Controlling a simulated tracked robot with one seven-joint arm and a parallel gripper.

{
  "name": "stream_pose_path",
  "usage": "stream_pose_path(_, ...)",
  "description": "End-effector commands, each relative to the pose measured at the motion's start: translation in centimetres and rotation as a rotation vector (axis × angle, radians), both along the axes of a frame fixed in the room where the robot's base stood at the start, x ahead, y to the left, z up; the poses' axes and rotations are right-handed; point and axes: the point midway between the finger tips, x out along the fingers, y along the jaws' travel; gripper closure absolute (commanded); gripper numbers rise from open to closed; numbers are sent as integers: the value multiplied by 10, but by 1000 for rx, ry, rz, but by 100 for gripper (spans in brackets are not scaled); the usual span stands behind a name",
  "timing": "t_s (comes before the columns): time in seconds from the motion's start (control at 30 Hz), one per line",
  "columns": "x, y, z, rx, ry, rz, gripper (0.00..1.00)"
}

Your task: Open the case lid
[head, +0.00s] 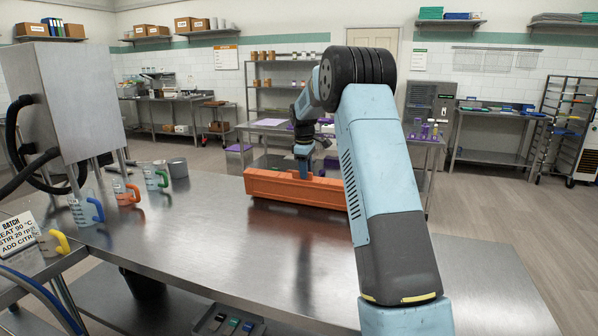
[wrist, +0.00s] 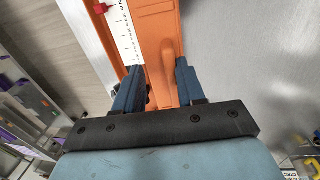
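The long orange case (head: 297,190) lies on the steel table near its far edge. In the wrist view the orange case (wrist: 152,20) runs up the picture, with a raised rounded orange ridge on it. My gripper (head: 304,160) is over the case, pointing down. In the wrist view my gripper (wrist: 158,82) is open, its two blue fingers apart on either side of the orange surface, with nothing clearly held between them. My arm hides the right end of the case. I cannot tell from these views whether the lid is raised.
A white ruler strip (wrist: 121,32) and a small red piece (wrist: 101,8) lie along the case's left side. The table's front middle is clear.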

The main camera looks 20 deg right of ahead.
Motion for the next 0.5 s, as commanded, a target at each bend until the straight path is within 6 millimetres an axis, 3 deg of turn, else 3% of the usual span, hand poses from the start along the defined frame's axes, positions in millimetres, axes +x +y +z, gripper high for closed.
stream_pose_path(0.1,0,10,6,1,-1,6,62)
stream_pose_path(0.5,-4,16,28,1,-1,5,62)
